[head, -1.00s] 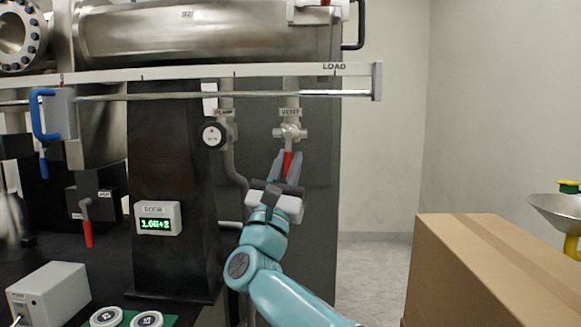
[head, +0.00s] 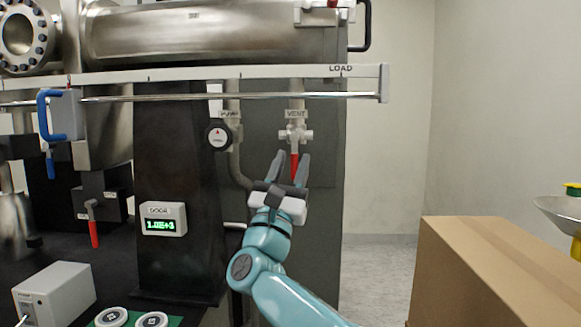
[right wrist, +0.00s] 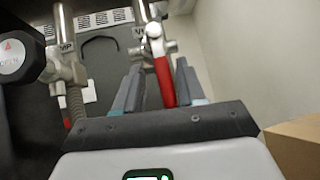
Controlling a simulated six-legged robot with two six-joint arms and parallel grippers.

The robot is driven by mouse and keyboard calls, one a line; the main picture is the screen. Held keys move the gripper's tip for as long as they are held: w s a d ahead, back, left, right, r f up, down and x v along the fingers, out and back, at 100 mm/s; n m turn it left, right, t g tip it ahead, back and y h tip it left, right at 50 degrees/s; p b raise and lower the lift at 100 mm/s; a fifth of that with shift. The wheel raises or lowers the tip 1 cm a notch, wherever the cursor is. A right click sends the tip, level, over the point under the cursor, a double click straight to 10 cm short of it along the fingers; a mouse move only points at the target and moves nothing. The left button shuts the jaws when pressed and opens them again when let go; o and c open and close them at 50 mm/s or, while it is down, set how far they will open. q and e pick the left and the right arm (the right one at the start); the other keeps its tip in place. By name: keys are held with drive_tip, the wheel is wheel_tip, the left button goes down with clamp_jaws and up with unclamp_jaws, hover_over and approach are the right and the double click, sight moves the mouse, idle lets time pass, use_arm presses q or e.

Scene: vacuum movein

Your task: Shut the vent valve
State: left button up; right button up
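The vent valve (head: 296,134) sits on a vertical pipe under the VENT label, right of the dark column. Its red handle (head: 294,167) hangs straight down, in line with the pipe. My right gripper (head: 292,158) is open, its two grey fingers spread on either side of the handle. In the right wrist view the red handle (right wrist: 164,82) stands between the fingers, nearer the right one, with a gap visible on the left. I cannot tell if the right finger touches it. My left gripper is not in view.
A PUMP valve with a round black knob (head: 218,137) is left of the vent valve. A horizontal rail (head: 240,97) runs above both. A door gauge (head: 164,219) shows green digits. A cardboard box (head: 500,265) stands at the lower right.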

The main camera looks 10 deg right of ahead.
drive_tip(key=b+v, duration=0.5)
drive_tip(key=v, duration=1.1)
drive_tip(key=shift+s, duration=0.15)
drive_tip(key=shift+f, duration=0.1)
